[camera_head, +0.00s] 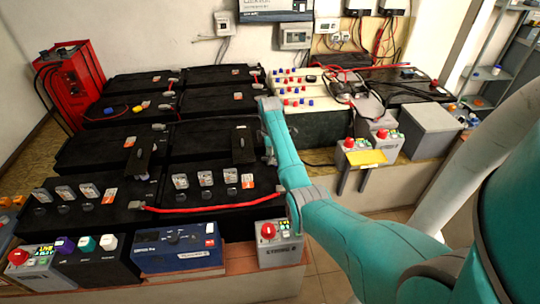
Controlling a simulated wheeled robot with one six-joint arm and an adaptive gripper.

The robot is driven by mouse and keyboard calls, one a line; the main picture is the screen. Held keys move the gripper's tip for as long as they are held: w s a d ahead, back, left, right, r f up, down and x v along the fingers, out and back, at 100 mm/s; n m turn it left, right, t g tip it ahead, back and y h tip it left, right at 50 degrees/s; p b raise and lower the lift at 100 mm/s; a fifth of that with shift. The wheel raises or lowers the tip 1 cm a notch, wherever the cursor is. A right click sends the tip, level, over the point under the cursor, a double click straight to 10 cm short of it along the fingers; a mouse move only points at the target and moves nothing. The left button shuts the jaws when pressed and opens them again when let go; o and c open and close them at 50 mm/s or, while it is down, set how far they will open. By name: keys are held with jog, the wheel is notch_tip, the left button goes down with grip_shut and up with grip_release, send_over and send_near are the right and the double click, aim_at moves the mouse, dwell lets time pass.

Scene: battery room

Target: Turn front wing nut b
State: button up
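In the head view, no part is clearly marked as front wing nut b. The front batteries carry several small grey-white upright pieces, one group on the front left battery (66,192) and one on the front right battery (205,178). Small dark round knobs (63,209) sit in front of the left group. I cannot tell which of these, if any, is the wing nut. My teal arm comes in from the lower right and rises over the right end of the batteries. My gripper's fingers do not show.
A red cable (190,209) runs along the front right battery's edge. Grey boxes with red buttons stand at the front left (32,262) and front right (280,243), with a blue unit (177,247) between. A red charger (70,83) stands at the back left. Floor shows at the lower right.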

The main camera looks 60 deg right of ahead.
jog(key=shift+r, duration=3.75)
